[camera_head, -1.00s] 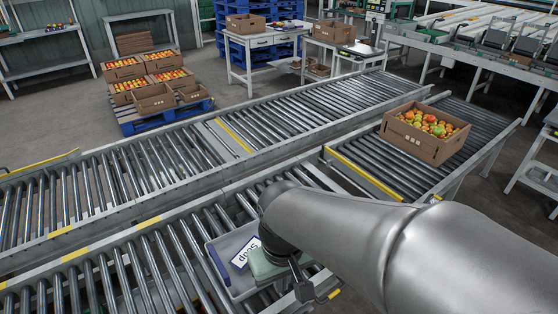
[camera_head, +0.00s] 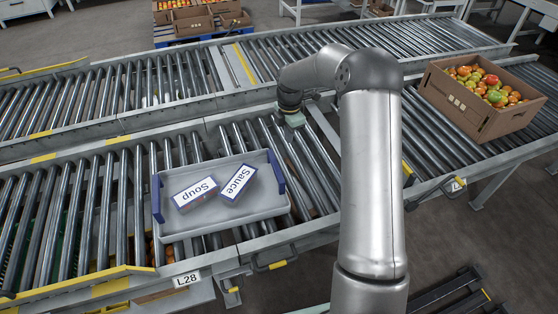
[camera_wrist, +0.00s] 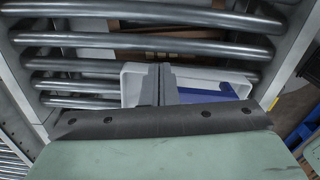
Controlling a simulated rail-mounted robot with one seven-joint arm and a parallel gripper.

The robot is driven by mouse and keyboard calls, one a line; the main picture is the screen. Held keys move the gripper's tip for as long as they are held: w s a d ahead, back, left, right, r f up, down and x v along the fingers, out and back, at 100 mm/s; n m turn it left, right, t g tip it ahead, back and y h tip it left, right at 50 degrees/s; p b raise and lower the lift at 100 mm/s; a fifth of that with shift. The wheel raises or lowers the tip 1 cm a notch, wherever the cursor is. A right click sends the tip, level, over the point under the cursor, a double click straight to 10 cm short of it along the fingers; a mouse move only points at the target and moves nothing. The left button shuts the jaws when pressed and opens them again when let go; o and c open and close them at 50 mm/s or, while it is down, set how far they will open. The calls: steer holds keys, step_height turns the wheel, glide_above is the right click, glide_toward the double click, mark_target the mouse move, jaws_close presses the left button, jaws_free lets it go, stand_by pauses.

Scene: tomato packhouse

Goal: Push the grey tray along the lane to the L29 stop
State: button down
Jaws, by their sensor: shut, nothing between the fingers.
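The grey tray (camera_head: 252,208) lies on the near roller lane in the head view, left of my arm, with blue end handles. A Soup box (camera_head: 195,193) and a Sauce box (camera_head: 238,184) lie inside it. My gripper (camera_head: 293,119) is beyond the tray's right end, low over the rollers and apart from the tray in the head view. In the wrist view its fingers (camera_wrist: 158,84) are shut and empty. A pale wall with a blue part shows behind them; I cannot tell if it is the tray. An L28 label (camera_head: 187,279) is on the near rail.
A cardboard box of tomatoes (camera_head: 484,96) stands on the lane at the right. Another label (camera_head: 457,184), too small to read fully, is on the rail below it. My arm hides part of the lane between. A second roller lane (camera_head: 120,92) runs behind.

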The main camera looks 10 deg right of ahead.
step_height(320, 180, down, 11)
steer(key=shift+w+d+r+b, duration=0.1)
steer(key=shift+b, duration=0.6)
steer(key=a, duration=0.2)
steer(key=shift+s+a+r, duration=0.35)
steer(key=shift+s, duration=0.05)
steer(key=shift+s+a, duration=0.15)
steer(key=shift+a, duration=0.4)
steer(key=shift+s, duration=0.1)
